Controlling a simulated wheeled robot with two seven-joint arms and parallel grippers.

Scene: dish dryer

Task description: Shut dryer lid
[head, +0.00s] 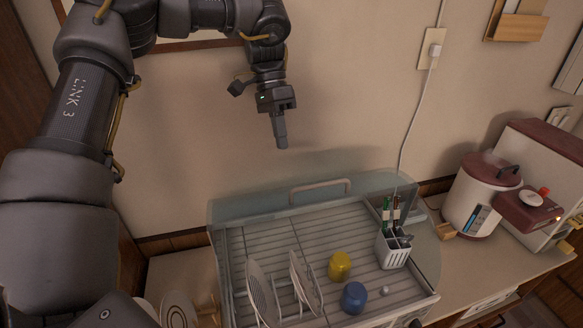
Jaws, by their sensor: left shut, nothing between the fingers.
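The dish dryer (350,222) stands on the counter at the lower middle of the head view. Its clear lid (255,204) is raised at the back, with a pale handle (320,188) along its upper edge. Inside the dryer are two upright white plates (262,290), a yellow cup (340,266), a blue cup (354,297) and a white utensil holder (393,252). My left gripper (282,143) points down in the air in front of the wall, above the lid handle in the picture and apart from it. It is shut and empty. My right gripper is not in view.
A red and white rice cooker (478,200) and a cream and red appliance (535,180) stand on the counter at the right. A white cord (409,125) hangs from a wall outlet (432,50) behind the dryer. Another plate (178,310) is at the lower left.

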